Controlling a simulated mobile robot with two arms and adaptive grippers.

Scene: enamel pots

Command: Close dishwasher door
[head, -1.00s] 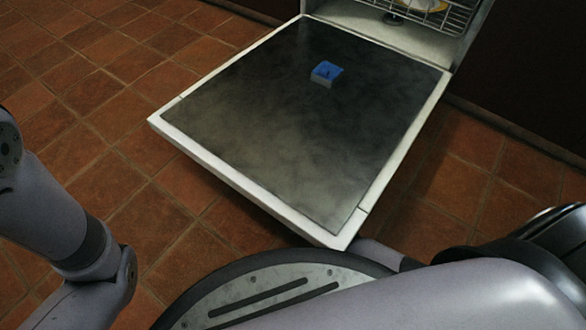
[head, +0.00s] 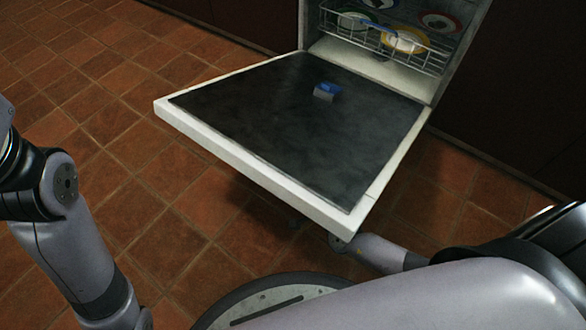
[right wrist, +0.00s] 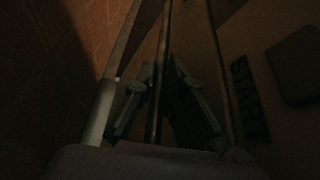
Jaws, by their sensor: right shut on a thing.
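The dishwasher door (head: 270,135) hangs open in the head view, with its dark inner panel facing up and a pale rim around it. A small blue and grey piece (head: 325,91) is on the inner panel. My right arm passes under the door's near right corner, and its gripper is hidden there in the head view. In the dark right wrist view my right gripper (right wrist: 163,92) has its fingers on either side of a thin bar on the door's outer face, shut on it. My left arm is at the left edge; its gripper is out of view.
The dishwasher tub stands behind the door, with a wire rack (head: 375,42) holding several dishes inside. Dark cabinet fronts (head: 510,120) flank it. The tiled floor (head: 90,120) is clear to the left of the door.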

